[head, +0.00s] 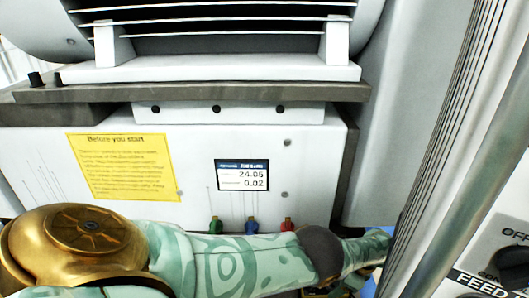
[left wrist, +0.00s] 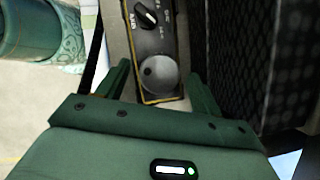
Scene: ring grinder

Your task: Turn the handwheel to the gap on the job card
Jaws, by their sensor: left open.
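A round grey wheel (left wrist: 158,75) with a dark spot, which looks like the handwheel, sits on a dark panel in the left wrist view. My left gripper (left wrist: 160,84) is open, with one green finger on each side of the wheel. I cannot tell whether the fingers touch it. In the head view my left arm crosses the bottom to the right, and its gripper is hidden. A small dark-and-white display (head: 242,175) on the machine front reads 24.05 and 0.02; its heading is too small to read. I cannot identify a job card. My right gripper is not in view.
A black selector knob (left wrist: 146,14) is just above the wheel. A dark textured block (left wrist: 280,60) stands to its right. A yellow "Before you start" sheet (head: 120,165) is on the machine front. A FEED panel (head: 505,230) with a black knob is at far right.

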